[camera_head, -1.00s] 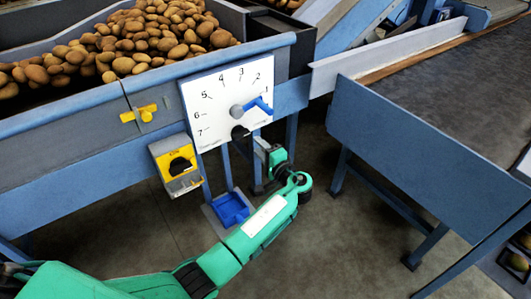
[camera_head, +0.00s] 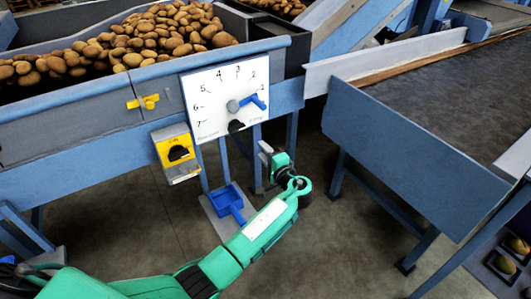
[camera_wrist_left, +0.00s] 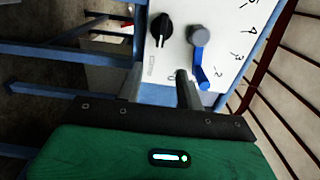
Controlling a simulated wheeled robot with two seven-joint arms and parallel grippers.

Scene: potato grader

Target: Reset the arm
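My left arm comes in from the lower left. Its green gripper (camera_head: 264,152) is just below and right of the white dial panel (camera_head: 212,112), apart from it as far as I can see. In the left wrist view the two dark fingers stand apart with nothing between them, so the gripper (camera_wrist_left: 158,92) is open and empty. The panel carries numbers and a blue lever (camera_head: 251,100) pointing near 1, also in the left wrist view (camera_wrist_left: 201,62). A black knob (camera_head: 236,126) is below the lever. My right gripper is not in view.
A hopper full of potatoes (camera_head: 150,35) stands behind the panel. A blue-sided conveyor (camera_head: 410,145) stands to the right. Open floor (camera_head: 340,245) lies between.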

